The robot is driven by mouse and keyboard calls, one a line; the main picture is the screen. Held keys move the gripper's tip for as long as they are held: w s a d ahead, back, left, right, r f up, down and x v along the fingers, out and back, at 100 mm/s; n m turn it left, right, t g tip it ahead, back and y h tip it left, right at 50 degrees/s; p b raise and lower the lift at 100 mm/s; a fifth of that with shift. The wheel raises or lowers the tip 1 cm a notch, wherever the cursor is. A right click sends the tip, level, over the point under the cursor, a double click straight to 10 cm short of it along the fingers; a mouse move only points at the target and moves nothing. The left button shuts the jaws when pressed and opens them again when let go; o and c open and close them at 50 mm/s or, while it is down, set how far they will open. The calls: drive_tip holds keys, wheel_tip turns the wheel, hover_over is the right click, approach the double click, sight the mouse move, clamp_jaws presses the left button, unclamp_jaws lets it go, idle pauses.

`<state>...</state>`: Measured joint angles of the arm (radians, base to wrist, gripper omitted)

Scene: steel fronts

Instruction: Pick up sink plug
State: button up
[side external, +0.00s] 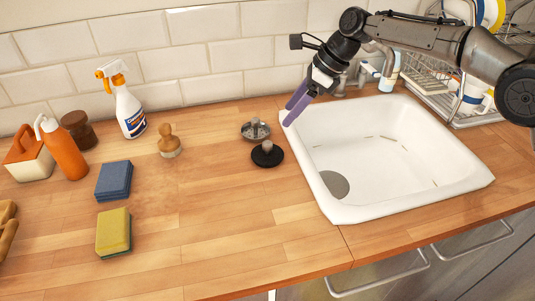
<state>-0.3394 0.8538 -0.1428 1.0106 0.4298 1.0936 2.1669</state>
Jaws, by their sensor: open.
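A black round sink plug (267,158) with a grey knob on top lies on the wooden counter, left of the sink. A steel strainer-like piece (246,131) with a similar knob sits just behind it. My gripper (289,112) has purple fingers and is open and empty. In the side view it appears over the sink's back left corner, above and right of the plug, apart from it. Its exact height is hard to tell.
The white sink (325,204) is at right, with a dish rack (455,119) behind it. A wooden-handled brush (169,142), spray bottle (129,110), orange bottle (65,150), blue sponges (114,181) and yellow sponge (114,233) stand left. The counter in front of the plug is clear.

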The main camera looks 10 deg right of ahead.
sight(268, 143)
drive_tip(key=x, duration=0.5)
drive_tip(key=shift+f, duration=0.15)
drive_tip(key=shift+s+x, duration=0.15)
drive_tip(key=shift+x, duration=1.15)
drive_tip(key=shift+s+x, duration=0.2)
drive_tip(key=shift+x, duration=1.1)
clamp_jaws()
